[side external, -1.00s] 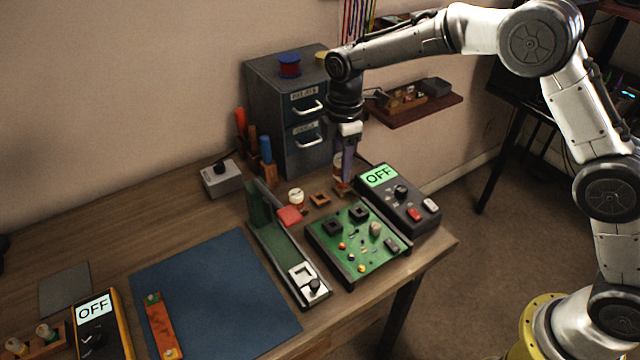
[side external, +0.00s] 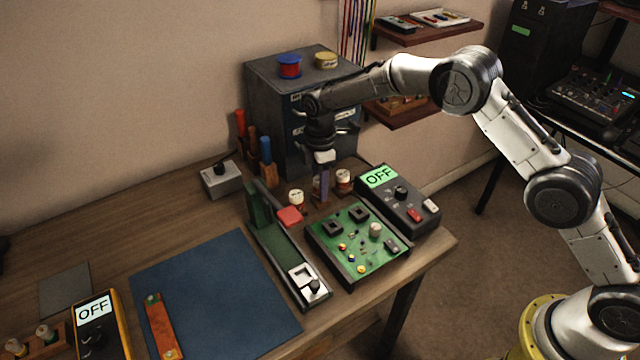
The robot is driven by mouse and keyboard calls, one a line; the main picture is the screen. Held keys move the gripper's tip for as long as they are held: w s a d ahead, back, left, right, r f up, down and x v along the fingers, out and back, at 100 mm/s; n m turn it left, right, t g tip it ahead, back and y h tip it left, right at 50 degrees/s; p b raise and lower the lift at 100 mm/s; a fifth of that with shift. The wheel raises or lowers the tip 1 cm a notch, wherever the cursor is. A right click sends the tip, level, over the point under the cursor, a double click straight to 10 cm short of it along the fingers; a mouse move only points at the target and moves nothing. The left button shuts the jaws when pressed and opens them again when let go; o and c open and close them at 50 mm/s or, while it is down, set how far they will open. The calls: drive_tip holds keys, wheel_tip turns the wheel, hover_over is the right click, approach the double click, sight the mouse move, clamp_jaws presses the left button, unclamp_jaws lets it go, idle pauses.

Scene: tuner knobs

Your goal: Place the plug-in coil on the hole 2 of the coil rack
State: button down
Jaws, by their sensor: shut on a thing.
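My gripper (side external: 321,190) points straight down at the back of the bench, low over the middle of a row of small brown blocks that look like the coil rack (side external: 322,204). It is shut on what seems to be the plug-in coil, mostly hidden by the fingers. Whether its lower end is in the block or above it cannot be told. A pale coil-like piece (side external: 296,197) stands left of the gripper, and a similar one (side external: 343,177) stands right of it.
A green circuit board (side external: 352,262) lies in front of the gripper, with a black box reading OFF (side external: 420,228) to its right. A drawer cabinet (side external: 275,115) stands close behind. The blue mat (side external: 225,290) is mostly clear.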

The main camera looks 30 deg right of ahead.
drive_tip(key=shift+f, duration=0.55)
drive_tip(key=shift+c, duration=2.3)
unclamp_jaws()
wheel_tip(320, 180, up, 13)
drive_tip(key=shift+r, duration=0.1)
